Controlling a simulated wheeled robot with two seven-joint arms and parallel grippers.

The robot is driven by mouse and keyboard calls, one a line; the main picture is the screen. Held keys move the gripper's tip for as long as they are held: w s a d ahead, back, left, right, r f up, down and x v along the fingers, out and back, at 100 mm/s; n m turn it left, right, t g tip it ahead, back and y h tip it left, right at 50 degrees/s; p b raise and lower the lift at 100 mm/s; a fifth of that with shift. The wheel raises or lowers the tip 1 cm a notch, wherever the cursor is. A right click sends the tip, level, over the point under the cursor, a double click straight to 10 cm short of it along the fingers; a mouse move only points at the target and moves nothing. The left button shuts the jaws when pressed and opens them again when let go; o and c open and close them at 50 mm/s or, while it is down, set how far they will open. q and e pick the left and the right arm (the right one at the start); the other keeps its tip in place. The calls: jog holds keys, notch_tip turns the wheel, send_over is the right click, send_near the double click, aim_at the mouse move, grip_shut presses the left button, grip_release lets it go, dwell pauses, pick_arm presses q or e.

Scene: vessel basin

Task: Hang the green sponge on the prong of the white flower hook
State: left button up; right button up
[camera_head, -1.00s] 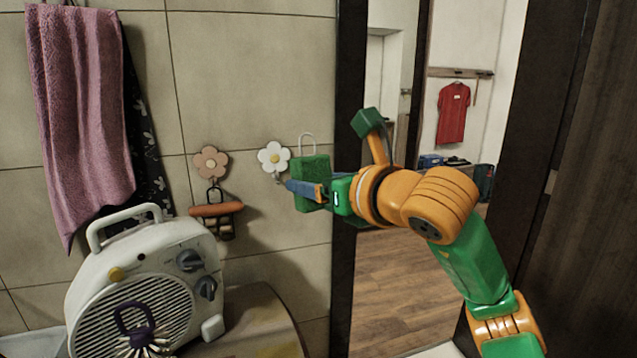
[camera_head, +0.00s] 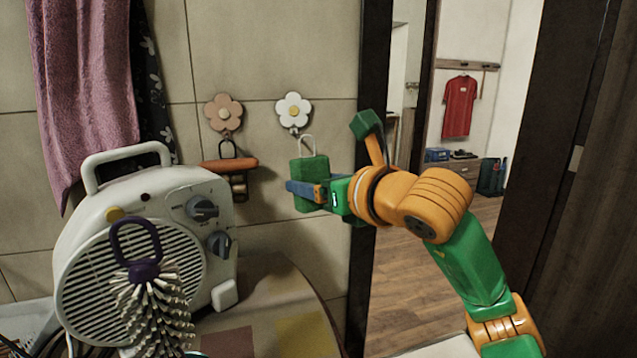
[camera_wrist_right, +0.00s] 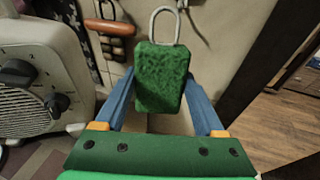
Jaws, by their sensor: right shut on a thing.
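The green sponge (camera_head: 315,172) has a white loop (camera_head: 306,145) standing up from its top. My right gripper (camera_head: 306,190) is shut on the sponge and holds it upright. In the right wrist view the sponge (camera_wrist_right: 160,78) sits between its two blue fingers, with the loop (camera_wrist_right: 163,22) pointing up. The white flower hook (camera_head: 294,109) is on the tiled wall, with its prong (camera_head: 295,131) below the petals. The loop's top is just below and right of the prong in the head view; I cannot tell the depth gap. My left gripper is not in view.
A pink flower hook (camera_head: 224,113) at the left holds an orange-handled item (camera_head: 229,164). A white fan heater (camera_head: 140,235) and a purple-handled brush (camera_head: 148,290) stand lower left. A dark door frame (camera_head: 371,70) is close on the right.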

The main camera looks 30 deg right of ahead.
jog(key=shift+w+d, duration=0.25)
jog(key=shift+w, duration=0.3)
jog(key=shift+w+d+p, duration=0.2)
jog(key=shift+w+p, duration=0.4)
jog(key=shift+w, duration=0.55)
jog(key=w, duration=0.1)
jog(key=w+f, duration=0.1)
jog(key=w, duration=0.1)
jog(key=w+d+p, duration=0.1)
jog(key=shift+w+d+f, duration=0.1)
jog(key=shift+w+f, duration=0.05)
jog(key=shift+f, duration=0.15)
jog(key=o, duration=1.3)
